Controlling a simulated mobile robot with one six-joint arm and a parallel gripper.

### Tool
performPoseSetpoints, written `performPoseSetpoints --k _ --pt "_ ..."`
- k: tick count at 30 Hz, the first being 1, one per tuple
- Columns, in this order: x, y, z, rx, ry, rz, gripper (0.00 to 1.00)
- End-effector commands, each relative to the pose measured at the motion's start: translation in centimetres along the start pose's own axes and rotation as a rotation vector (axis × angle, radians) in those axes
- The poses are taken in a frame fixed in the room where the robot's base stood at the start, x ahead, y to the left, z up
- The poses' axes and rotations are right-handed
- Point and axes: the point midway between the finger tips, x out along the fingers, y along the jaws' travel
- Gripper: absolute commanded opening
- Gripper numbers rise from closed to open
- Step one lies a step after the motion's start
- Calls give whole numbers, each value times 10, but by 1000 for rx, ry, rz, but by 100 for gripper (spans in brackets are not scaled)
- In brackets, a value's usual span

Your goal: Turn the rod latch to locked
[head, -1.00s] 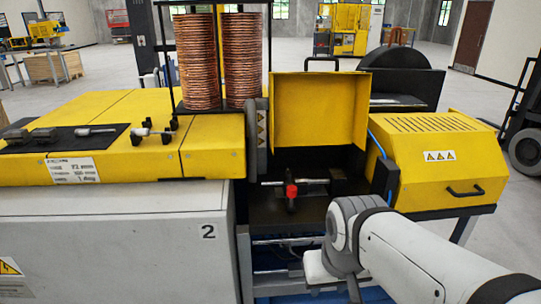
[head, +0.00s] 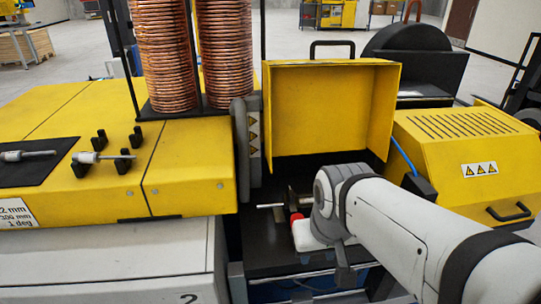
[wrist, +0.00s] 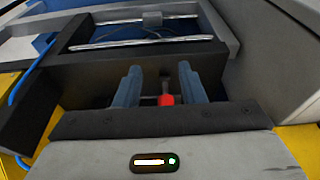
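The rod latch appears to be the part with a red knob (head: 296,216) in the dark bay under the raised yellow cover; most of it is hidden behind my arm. A thin metal rod (head: 270,205) shows beside it. In the wrist view the red knob (wrist: 166,99) sits between the blue-grey fingers of my gripper (wrist: 160,88), closer to the right finger. The fingers are apart, with a gap at the left finger. I cannot tell whether the right finger touches the knob. In the head view my fingers are hidden by my wrist.
The raised yellow cover (head: 328,105) stands behind the bay. A yellow vented housing (head: 465,150) is at the right. A yellow-topped bench (head: 190,165) is at the left, with copper coil stacks (head: 167,60) behind. Metal rods (wrist: 140,40) cross an opening in the wrist view.

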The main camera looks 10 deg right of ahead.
Motion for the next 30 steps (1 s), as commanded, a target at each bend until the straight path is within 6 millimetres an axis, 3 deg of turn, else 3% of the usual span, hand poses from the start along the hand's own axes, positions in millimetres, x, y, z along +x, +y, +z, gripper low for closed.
performPoseSetpoints --k 4,11,14,22,30 --pt "0 0 0 0 0 0 36" --pt "-3 2 -14 88 -21 -13 54" --pt "-6 5 -35 228 -53 -31 63" --pt "-4 11 -119 756 -195 -92 63" --pt "18 26 -198 1257 -364 -122 63"
